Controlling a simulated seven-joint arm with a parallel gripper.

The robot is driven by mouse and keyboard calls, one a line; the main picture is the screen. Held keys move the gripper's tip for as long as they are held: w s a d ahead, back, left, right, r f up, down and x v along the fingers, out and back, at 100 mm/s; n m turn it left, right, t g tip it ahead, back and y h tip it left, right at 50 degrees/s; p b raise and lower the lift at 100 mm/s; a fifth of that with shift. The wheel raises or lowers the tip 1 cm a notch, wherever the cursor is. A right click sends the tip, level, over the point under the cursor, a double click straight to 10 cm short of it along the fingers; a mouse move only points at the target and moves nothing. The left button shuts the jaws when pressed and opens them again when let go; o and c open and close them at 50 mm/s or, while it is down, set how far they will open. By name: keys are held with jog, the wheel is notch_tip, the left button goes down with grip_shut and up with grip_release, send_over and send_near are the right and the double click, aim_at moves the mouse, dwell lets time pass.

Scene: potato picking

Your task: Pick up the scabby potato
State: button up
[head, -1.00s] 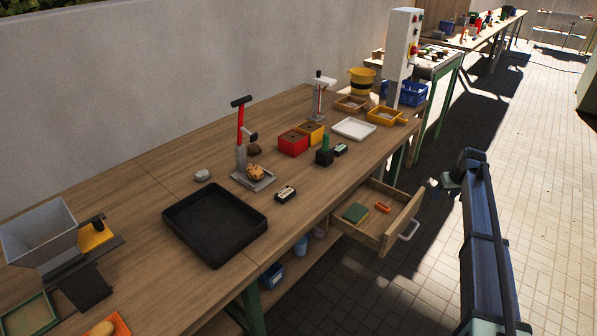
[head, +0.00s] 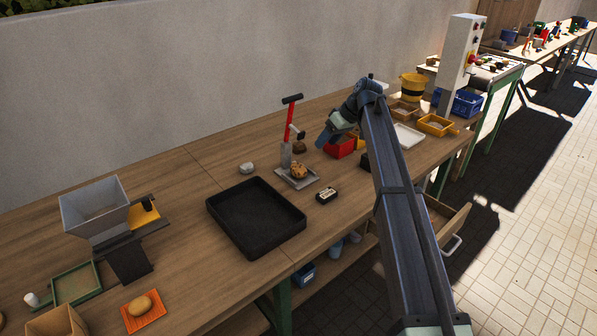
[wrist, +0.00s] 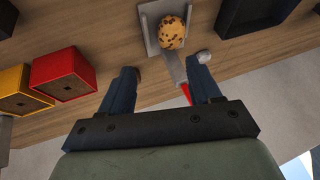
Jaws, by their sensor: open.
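A tan potato with dark scabby spots (head: 299,171) lies on the grey metal plate (head: 284,177) of a red-handled stand (head: 289,122). In the wrist view the spotted potato (wrist: 172,32) sits at the upper middle, on its plate (wrist: 149,22), ahead of my fingertips. My gripper (head: 323,141) is above the table, to the right of the stand in the head view. In the wrist view my gripper (wrist: 166,66) has its two blue fingers wide apart, with nothing held between them. The potato is apart from both fingers.
A black tray (head: 219,212) lies in front of the stand. Red (head: 341,148) and yellow (wrist: 12,86) boxes stand near my gripper. A darker brown lump (head: 299,147) lies behind the stand, a grey stone-like lump (head: 247,168) left of it. Another potato (head: 140,305) lies front left.

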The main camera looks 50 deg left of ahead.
jog(key=s+a, duration=0.1)
jog(key=s, duration=0.1)
send_near(300, 166)
jog(key=x, duration=0.4)
jog(key=shift+w+a+f, duration=0.1)
jog(key=shift+w+a, duration=0.1)
jog(key=shift+a, duration=0.1)
jog(key=shift+d+x, duration=0.2)
jog(key=shift+x, duration=2.5)
jog(key=shift+s, duration=0.15)
jog(key=shift+c, duration=0.3)
jog(key=c, duration=0.6)
jog(key=shift+c, duration=0.2)
